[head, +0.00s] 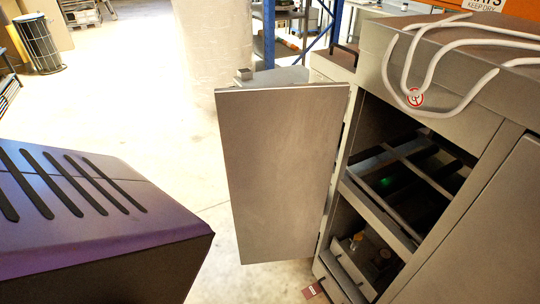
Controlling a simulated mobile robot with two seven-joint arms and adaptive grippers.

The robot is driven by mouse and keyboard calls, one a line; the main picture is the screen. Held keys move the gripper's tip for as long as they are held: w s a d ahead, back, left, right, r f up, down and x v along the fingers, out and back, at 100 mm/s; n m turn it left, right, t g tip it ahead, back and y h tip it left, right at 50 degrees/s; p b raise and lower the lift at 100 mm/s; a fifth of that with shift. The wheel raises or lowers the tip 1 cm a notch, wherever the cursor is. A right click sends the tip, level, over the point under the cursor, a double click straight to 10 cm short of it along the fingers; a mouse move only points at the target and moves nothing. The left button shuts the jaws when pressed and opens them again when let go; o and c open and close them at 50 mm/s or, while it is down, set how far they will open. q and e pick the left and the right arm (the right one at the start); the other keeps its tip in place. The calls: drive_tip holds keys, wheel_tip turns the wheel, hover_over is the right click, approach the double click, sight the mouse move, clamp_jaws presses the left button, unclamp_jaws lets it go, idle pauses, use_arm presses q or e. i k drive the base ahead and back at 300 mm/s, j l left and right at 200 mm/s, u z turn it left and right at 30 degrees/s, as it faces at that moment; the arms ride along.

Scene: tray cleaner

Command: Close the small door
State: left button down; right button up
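The small door (277,172) is a flat grey metal panel. It stands wide open, swung out to the left of the grey cabinet (398,45). Its right edge meets the cabinet's front frame at the hinge side. The opening beside it shows a dark upper compartment with bars and a small green light (385,181), and a lower compartment with small fittings (357,240). Neither of my grippers is in view, and nothing is touching the door in this view.
A purple and black slotted body (88,215) fills the lower left. A white hose (440,62) lies over the cabinet top. A second door panel (490,225) is at the right. A wire bin (38,42) stands far left. Bright floor (130,100) is clear between.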

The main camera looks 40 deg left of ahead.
sight(279, 143)
drive_tip(key=i+j, duration=0.1)
drive_tip(key=j, duration=1)
drive_tip(key=i+j, duration=0.1)
drive_tip(key=j, duration=1)
drive_tip(key=i+j, duration=0.15)
drive_tip(key=j, duration=0.95)
drive_tip(key=i+j+z, duration=0.1)
drive_tip(key=j, duration=1)
drive_tip(key=j+z, duration=0.2)
drive_tip(key=z, duration=1.25)
drive_tip(key=i+j+z, duration=0.6)
drive_tip(key=k+j+z, duration=0.1)
drive_tip(key=j, duration=0.15)
drive_tip(key=k+j+z, duration=0.1)
drive_tip(key=j, duration=0.15)
